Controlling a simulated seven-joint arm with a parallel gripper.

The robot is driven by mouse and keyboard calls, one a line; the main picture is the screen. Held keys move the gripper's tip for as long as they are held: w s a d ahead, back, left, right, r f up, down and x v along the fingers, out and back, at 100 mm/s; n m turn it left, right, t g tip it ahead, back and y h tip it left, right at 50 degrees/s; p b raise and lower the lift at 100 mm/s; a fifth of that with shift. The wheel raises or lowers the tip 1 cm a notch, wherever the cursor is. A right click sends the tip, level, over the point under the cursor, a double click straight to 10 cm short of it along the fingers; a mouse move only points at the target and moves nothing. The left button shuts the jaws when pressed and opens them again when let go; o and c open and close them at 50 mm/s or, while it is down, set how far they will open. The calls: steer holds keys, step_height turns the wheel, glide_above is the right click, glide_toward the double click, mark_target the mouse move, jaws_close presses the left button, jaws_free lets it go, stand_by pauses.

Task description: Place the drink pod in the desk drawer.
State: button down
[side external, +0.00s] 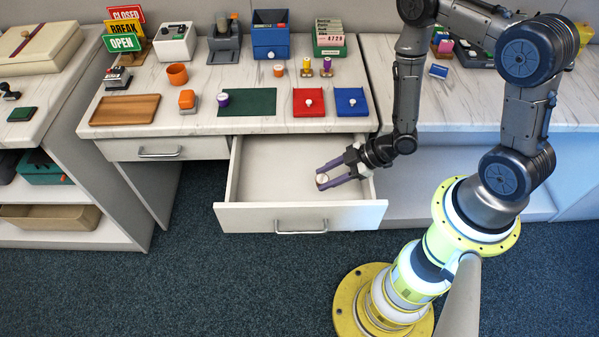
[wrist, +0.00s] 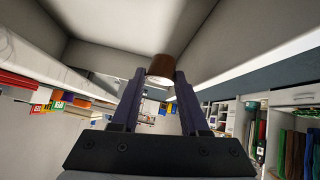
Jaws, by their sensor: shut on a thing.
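The drink pod (side external: 322,179), small with a pale top, is between the purple fingertips of my gripper (side external: 330,177). In the wrist view the pod (wrist: 161,66) shows as a brown cylinder held between both fingers of my gripper (wrist: 161,78). The desk drawer (side external: 245,218) is pulled open, and its inside looks otherwise empty. My gripper reaches in over the drawer's right part with the pod inside its outline. I cannot tell whether the pod touches the drawer floor.
A shut drawer (side external: 160,149) is at the left. The desktop above holds a wooden tray (side external: 125,109), a green mat (side external: 258,102), a red tray (side external: 297,110), a blue tray (side external: 345,110) and an orange cup (side external: 177,75). The open drawer's left side is clear.

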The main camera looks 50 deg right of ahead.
steer(key=shift+s+f, duration=0.25)
steer(key=shift+s, duration=0.05)
steer(key=shift+f, duration=4.9)
steer(key=shift+f, duration=0.1)
steer(key=shift+c, duration=2.1)
jaws_free()
